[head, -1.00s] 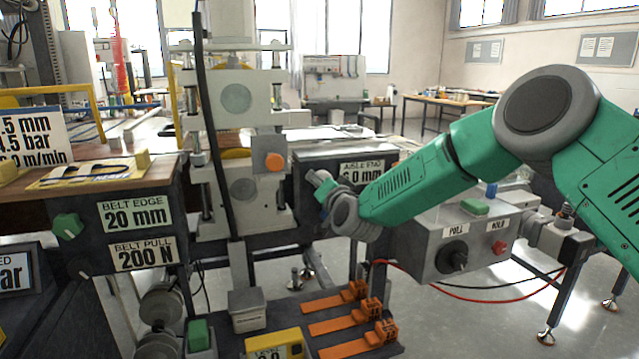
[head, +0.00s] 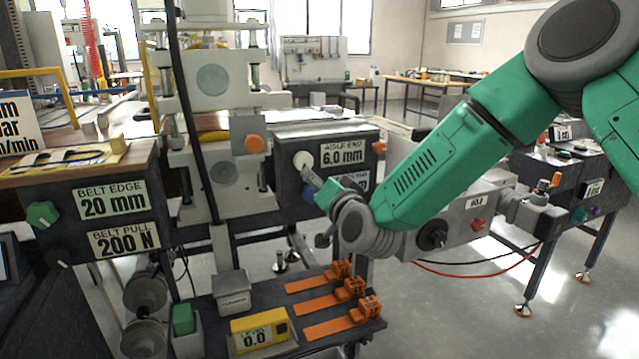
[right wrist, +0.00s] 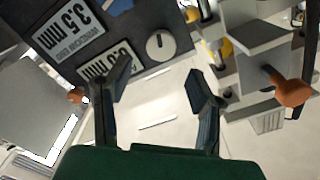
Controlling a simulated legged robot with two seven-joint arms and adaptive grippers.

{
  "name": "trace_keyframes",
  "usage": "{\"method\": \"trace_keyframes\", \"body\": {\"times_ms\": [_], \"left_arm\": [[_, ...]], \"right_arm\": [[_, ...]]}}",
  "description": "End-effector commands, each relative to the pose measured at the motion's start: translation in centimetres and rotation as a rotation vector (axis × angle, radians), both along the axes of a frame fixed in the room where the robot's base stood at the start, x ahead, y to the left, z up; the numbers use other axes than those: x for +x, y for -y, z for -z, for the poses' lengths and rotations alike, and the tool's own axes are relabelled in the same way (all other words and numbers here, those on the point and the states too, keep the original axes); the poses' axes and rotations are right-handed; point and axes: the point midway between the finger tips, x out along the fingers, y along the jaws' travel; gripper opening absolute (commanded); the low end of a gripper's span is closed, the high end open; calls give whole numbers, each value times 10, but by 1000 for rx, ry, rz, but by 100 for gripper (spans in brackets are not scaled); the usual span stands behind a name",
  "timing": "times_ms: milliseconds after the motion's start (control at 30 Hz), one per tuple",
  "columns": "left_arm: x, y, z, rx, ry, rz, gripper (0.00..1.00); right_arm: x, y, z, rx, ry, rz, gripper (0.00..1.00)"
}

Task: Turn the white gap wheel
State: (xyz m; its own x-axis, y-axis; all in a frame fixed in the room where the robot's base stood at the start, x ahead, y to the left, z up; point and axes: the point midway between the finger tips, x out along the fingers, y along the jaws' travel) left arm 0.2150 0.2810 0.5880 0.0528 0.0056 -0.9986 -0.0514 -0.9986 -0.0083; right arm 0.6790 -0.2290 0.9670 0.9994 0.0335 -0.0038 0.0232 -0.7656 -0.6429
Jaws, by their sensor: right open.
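The white gap wheel (head: 303,160) is a round knob on the dark panel, left of the "AISLE END 6.0 mm" label (head: 342,154). In the right wrist view the wheel (right wrist: 160,46) shows whole, with a dark pointer mark, beyond the fingertips. My right gripper (head: 314,187) is just below the wheel in the head view, apart from it. In the right wrist view this gripper (right wrist: 161,82) has its two fingers spread, with nothing between them. My left gripper is in neither view.
An orange knob (head: 254,144) sits left of the wheel; a blue knob (head: 308,193) is below it, partly behind my gripper. A grey control box (head: 457,226) stands right, behind my forearm. Orange clamps (head: 343,290) and a yellow level gauge (head: 259,333) lie on the lower shelf.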

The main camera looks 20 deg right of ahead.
Motion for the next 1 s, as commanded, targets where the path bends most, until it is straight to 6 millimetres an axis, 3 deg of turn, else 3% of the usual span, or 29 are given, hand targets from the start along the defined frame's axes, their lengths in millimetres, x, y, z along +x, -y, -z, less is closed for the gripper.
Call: {"method": "trace_keyframes", "body": {"times_ms": [267,333,367,467,700,800,1000], "left_arm": [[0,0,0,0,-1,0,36],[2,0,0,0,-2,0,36],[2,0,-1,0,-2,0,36],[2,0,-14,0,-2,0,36],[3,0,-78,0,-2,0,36],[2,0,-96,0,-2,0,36],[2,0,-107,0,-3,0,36]], "right_arm": [[-3,0,0,0,0,0,48],[-3,0,0,-1,-1,1,60],[-3,0,0,-5,0,1,60],[-5,0,-2,-60,-4,2,60],[-20,2,-9,-401,0,5,60],[-26,3,-10,-528,10,1,60],[-30,4,-8,-645,24,-3,60]]}}
